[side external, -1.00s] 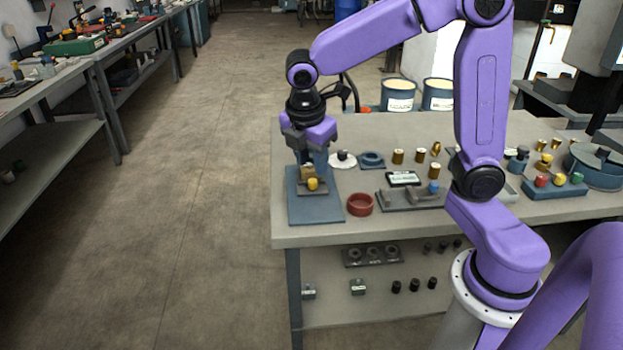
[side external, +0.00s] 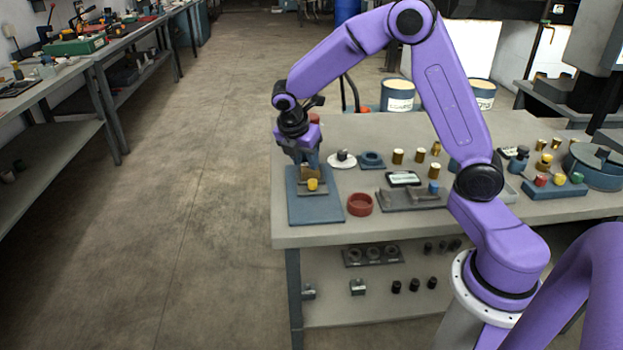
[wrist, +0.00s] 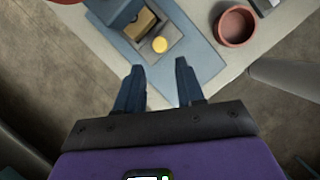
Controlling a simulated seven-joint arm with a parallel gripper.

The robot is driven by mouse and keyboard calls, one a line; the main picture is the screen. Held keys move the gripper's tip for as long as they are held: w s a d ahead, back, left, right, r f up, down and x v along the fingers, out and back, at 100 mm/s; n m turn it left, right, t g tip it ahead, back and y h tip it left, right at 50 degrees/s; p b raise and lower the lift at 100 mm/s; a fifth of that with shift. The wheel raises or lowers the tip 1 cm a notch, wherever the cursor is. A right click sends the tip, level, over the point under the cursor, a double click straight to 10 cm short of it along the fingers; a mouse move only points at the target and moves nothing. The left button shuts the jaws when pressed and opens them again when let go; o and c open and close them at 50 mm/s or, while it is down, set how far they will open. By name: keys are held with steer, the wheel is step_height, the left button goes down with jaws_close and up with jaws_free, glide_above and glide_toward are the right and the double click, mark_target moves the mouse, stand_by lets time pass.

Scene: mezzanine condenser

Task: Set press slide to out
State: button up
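The press stands on a blue base plate (side external: 326,214) at the table's left end. Its slide, with a yellow knob (side external: 312,185), sits low at the front of the press. The wrist view shows the knob (wrist: 160,44), a tan block (wrist: 139,22) behind it on the grey slide bed, and the blue press body (wrist: 117,10). My gripper (wrist: 156,72) is open, with its two dark fingers apart and nothing between them. The knob lies beyond the fingertips, apart from them. In the side view my gripper (side external: 303,158) overlaps the upper press, hiding part of it.
A red round dish (side external: 360,204) stands right of the base plate. A grey fixture (side external: 402,199) and several brass cylinders lie further right. The table's front and left edges are close to the press.

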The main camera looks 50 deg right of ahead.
mark_target(312, 182)
steer(key=x, duration=0.9)
jaws_close()
steer(key=shift+a, duration=0.2)
